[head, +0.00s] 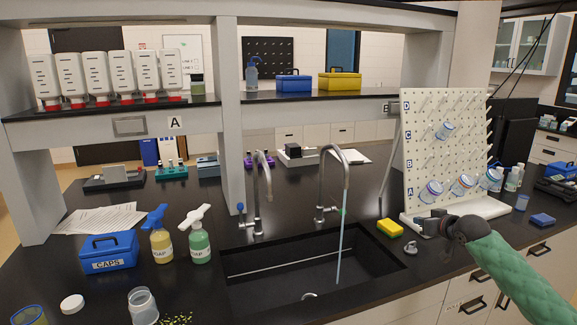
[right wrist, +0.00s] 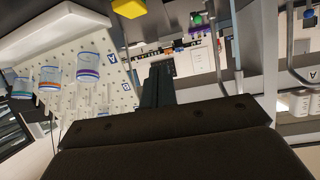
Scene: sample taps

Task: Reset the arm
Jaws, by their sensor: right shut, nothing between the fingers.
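My right gripper (head: 424,225) is shut and empty. It is in front of the base of the white pegboard rack (head: 418,120), with my green-sleeved arm reaching in from the lower right. In the right wrist view its dark fingers (right wrist: 157,86) are together, with the rack tilted at the left. Whether the gripper touches the rack's base I cannot tell. My left gripper is not in view. The right tap (head: 347,170) has a thin light-blue stream (head: 340,240) falling into the sink (head: 260,275). The left tap (head: 267,190) shows no stream.
A yellow sponge (head: 390,228) and a small grey stopper-like piece (head: 410,248) lie close left of my gripper. Several cups hang on the rack. Soap bottles (head: 200,245) and a blue CAPS box (head: 108,252) stand left of the sink. A shelf (head: 300,96) spans above.

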